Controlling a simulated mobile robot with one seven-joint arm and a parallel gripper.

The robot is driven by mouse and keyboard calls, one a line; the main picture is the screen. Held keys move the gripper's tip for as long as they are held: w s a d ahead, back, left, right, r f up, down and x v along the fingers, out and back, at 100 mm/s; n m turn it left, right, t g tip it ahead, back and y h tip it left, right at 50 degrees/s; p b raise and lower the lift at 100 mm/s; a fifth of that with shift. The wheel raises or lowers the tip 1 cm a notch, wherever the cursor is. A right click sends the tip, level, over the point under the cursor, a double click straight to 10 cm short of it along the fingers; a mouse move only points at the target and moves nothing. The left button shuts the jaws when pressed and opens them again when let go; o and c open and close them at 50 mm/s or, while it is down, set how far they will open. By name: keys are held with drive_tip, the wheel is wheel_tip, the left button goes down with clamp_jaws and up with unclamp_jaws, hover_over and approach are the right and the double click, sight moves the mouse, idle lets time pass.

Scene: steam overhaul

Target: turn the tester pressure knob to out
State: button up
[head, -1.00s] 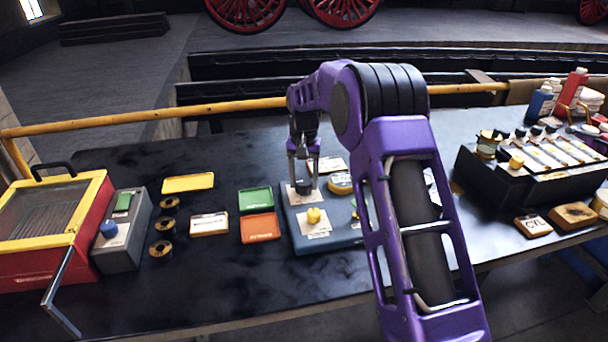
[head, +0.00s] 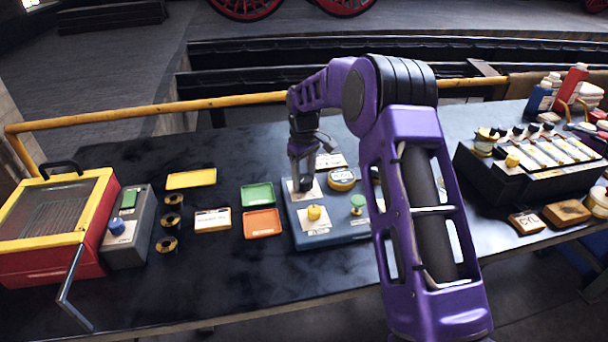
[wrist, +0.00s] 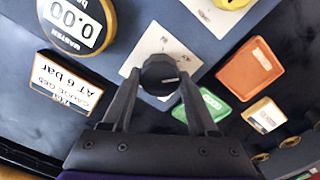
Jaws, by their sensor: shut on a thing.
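The tester (head: 335,236) is a blue-grey box on the black bench. In the wrist view its black round knob (wrist: 159,72) sits on a white label plate (wrist: 136,62). A white pointer line on the knob points right in that picture; the small plate markings are too blurred to read surely. My gripper (wrist: 160,80) is shut on the knob, one finger on each side. The tester's round yellow gauge (wrist: 72,18) reads 0.00, upside down in the wrist view.
A yellow knob (head: 314,212) and a green knob (head: 357,204) stand close to my gripper on the tester. A green tray (head: 257,195) and an orange tray (head: 262,223) lie left of it. A yellow rail (head: 200,108) runs behind the bench.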

sight(304, 178)
drive_tip(key=shift+r+n, duration=0.1)
drive_tip(key=shift+n, duration=1)
drive_tip(key=shift+a, duration=0.1)
drive_tip(key=o, duration=1.4)
drive_tip(key=shift+c, duration=0.2)
wheel_tip(304, 178, up, 17)
drive_tip(key=shift+r, duration=0.15)
